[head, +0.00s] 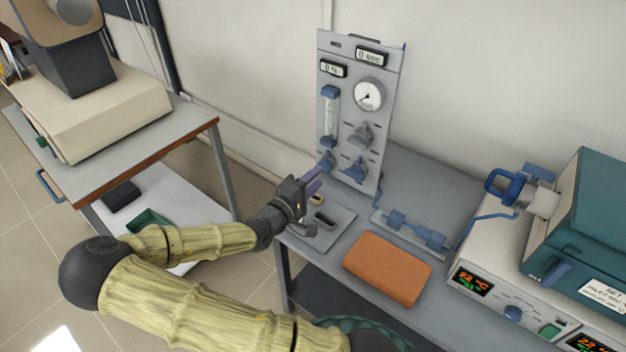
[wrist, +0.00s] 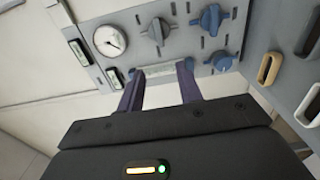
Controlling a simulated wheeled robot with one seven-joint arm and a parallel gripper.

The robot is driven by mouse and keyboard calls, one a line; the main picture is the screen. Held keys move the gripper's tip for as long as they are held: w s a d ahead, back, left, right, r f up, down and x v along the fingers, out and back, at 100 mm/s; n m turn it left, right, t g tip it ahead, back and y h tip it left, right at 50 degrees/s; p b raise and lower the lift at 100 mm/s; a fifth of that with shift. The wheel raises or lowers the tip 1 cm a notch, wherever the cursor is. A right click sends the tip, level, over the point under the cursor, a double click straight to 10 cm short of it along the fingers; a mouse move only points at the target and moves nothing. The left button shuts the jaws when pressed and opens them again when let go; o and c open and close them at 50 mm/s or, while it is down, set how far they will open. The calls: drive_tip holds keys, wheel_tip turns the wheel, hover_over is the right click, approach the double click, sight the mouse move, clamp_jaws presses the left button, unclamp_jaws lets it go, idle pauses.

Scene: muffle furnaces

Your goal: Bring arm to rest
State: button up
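My gripper (head: 312,183) is at the end of my arm, left of the upright grey gauge panel (head: 350,130) and above the left end of the bench. In the wrist view its two purple fingers (wrist: 160,82) stand apart with nothing seen between them but the panel behind, so it is open and empty. The panel's round dial (wrist: 110,41) and blue knobs show beyond the fingers. I cannot tell the exact gap between the fingertips and the panel. My arm reaches out, bent, from the bottom of the head view.
A grey plate (head: 335,226) with small oval pieces lies below my gripper. An orange block (head: 387,267) is on the bench (head: 420,185). A teal furnace (head: 585,215) stands at right, linked by blue tubing. A side table (head: 195,118) is at left, with floor between.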

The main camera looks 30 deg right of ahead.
drive_tip(key=s+a+f+m+g+y+p, duration=0.2)
drive_tip(key=s+a+f+m+g+y, duration=0.3)
drive_tip(key=f+y, duration=0.45)
drive_tip(key=s+a+r+y, duration=0.3)
drive_tip(key=s+a+r, duration=0.1)
drive_tip(key=r, duration=0.3)
drive_tip(key=s+a+r+y+p, duration=0.1)
drive_tip(key=s+a+r+y, duration=0.3)
drive_tip(key=a+r, duration=0.3)
drive_tip(key=shift+s+a+r+t, duration=0.15)
drive_tip(key=shift+s+r+t, duration=0.2)
drive_tip(key=shift+r, duration=0.25)
